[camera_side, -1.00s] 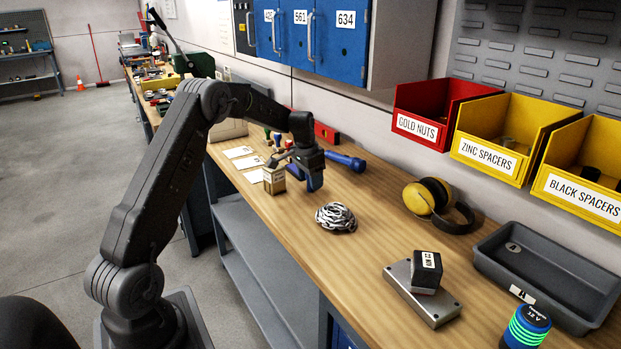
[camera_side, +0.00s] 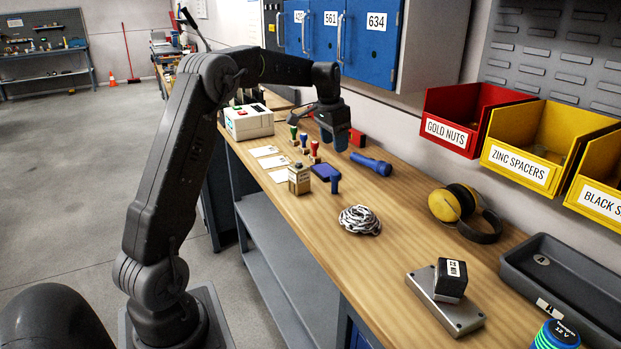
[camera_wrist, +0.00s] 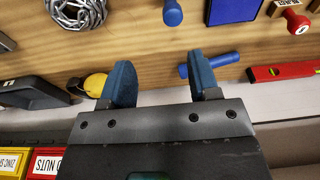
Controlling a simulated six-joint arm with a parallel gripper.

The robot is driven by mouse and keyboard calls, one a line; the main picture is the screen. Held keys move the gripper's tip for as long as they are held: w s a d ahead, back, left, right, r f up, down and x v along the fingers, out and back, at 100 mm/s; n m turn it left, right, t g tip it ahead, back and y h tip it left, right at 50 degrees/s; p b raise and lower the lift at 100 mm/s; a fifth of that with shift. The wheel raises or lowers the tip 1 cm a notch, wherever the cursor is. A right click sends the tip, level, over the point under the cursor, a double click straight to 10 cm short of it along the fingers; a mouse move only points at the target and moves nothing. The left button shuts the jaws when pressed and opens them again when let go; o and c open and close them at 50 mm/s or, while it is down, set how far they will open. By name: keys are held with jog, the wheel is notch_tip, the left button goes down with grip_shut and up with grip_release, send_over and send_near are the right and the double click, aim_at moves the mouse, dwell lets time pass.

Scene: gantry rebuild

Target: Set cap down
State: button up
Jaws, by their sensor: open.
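A dark blue pad (camera_side: 325,172) lies just behind the blue piece.
A blue flashlight (camera_side: 371,164) lies to the right of my gripper. Several stamps (camera_side: 303,143) stand to its left, near white cards (camera_side: 270,157).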

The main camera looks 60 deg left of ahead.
jog(key=s+d+r+t, duration=0.1)
jog(key=s+d+r, duration=0.2)
jog(key=d, duration=0.3)
jog(key=s+d+r, duration=0.3)
jog(key=d, duration=0.3)
jog(key=s+d+f+t, duration=0.1)
jog(key=s+d+f, duration=0.1)
jog(key=s+d, duration=0.6)
jog(key=s+d+f+t, duration=0.1)
jog(key=s+d+f, duration=0.1)
jog(key=s+d, duration=0.6)
jog(key=s, duration=0.5)
jog(key=shift+d+t, duration=0.2)
jog(key=shift+t, duration=0.2)
